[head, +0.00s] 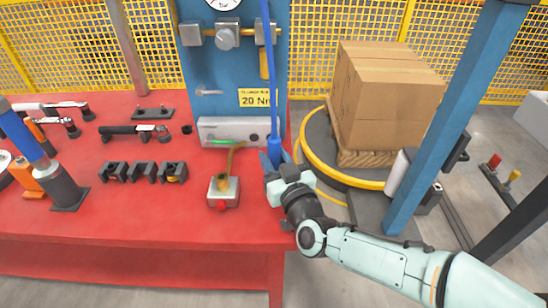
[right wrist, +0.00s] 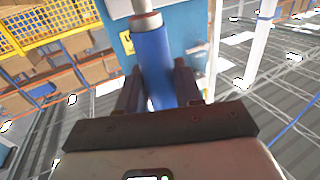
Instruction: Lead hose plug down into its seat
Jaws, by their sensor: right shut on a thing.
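The blue hose plug (head: 275,147) hangs upright at the end of a blue hose (head: 269,70) that comes down from above. My right gripper (head: 276,160) is shut around it at the red table's right edge. A grey block with a brass upright part and a red front piece (head: 223,192) stands on the table left of my gripper. I cannot tell for sure whether this is the seat. My left gripper is out of view.
A grey box (head: 240,128) and blue panel (head: 235,70) stand behind the plug. Black clamps (head: 143,172) and several tools lie on the red table (head: 150,215) to the left. Cartons (head: 385,90) on a pallet and a blue post (head: 450,110) stand at right.

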